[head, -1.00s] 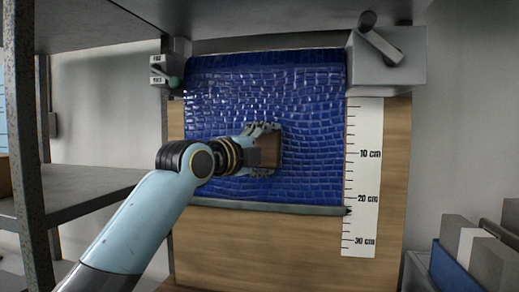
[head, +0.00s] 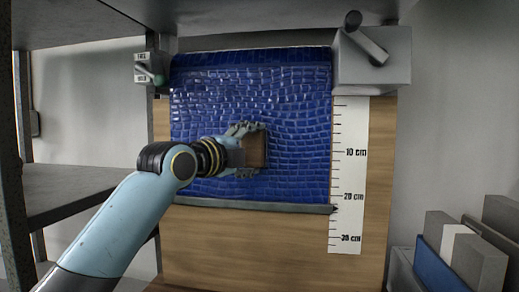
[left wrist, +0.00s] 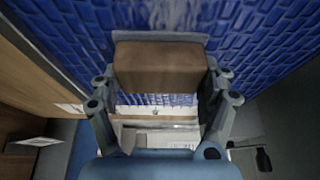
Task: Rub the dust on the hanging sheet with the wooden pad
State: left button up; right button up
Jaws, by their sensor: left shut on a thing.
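The hanging sheet (head: 290,110) is blue with a glossy brick-like pattern and hangs in front of a wooden board, with a grey bar along its lower edge. My left gripper (head: 249,150) is shut on the brown wooden pad (head: 256,150), in front of the lower middle of the sheet. In the left wrist view the pad (left wrist: 160,67) sits between the fingers, with the sheet (left wrist: 262,35) behind it. I cannot tell whether the pad touches the sheet. My right gripper is not in view.
A white ruler strip (head: 348,175) runs down the board right of the sheet. A grey box with a lever (head: 372,65) is at the upper right, and a small switch box (head: 148,68) at the upper left. Shelves (head: 70,190) stand left; panels (head: 478,262) stand lower right.

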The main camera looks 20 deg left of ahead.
pick_arm(q)
jog(key=shift+s+a, duration=0.25)
jog(key=shift+a, duration=0.95)
jog(key=shift+s+a, duration=0.95)
jog(key=shift+a, duration=2.8)
jog(key=w+d, duration=0.1)
jog(key=d, duration=0.6)
jog(key=shift+w+r, duration=0.35)
